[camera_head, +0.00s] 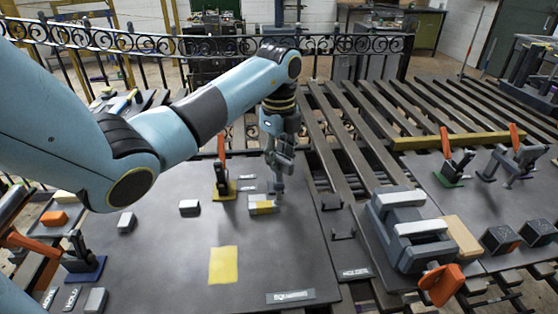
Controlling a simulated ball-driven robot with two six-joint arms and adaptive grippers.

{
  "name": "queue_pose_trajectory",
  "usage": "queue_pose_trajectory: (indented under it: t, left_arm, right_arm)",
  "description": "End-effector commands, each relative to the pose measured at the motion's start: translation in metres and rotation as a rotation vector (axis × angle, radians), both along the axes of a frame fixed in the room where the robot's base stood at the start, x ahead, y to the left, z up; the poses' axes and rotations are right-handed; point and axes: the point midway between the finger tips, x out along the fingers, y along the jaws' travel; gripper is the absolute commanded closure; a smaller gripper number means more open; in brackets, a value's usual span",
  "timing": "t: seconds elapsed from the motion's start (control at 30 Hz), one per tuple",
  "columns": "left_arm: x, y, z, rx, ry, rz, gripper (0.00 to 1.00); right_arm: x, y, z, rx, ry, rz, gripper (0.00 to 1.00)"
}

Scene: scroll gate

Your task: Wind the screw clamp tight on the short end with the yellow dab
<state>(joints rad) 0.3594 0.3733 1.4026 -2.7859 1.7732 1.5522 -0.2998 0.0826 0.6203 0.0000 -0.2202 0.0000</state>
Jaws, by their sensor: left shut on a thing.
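My left gripper (279,190) points down over the grey board, shut at the right end of a short grey piece with a yellow patch (264,205). The fingers hide part of that end, and the grip itself is hard to make out. A clamp with an orange handle (221,172) stands upright on a yellow base just left of the gripper. A larger grey vise-like clamp (408,234) with an orange knob (441,284) is at the right, apart from the gripper. I cannot tell which is the screw clamp. My right gripper is not in view.
A yellow square (223,265) lies on the grey board (165,275), with small grey blocks (189,208) to its upper left. A blue-based clamp (83,262) stands at the left, a green-based one (449,170) at the right. Dark slats (335,130) and an iron railing lie behind.

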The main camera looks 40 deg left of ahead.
Motion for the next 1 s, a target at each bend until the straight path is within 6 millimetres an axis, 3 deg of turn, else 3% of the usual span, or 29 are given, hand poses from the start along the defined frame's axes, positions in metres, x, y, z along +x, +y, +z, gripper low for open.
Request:
queue_pose_trajectory:
  t: [1.0]
  left_arm:
    - [0.001, 0.0, -0.001, 0.001, -0.004, -0.965, 1.0]
  right_arm:
    - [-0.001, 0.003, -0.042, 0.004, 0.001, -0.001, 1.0]
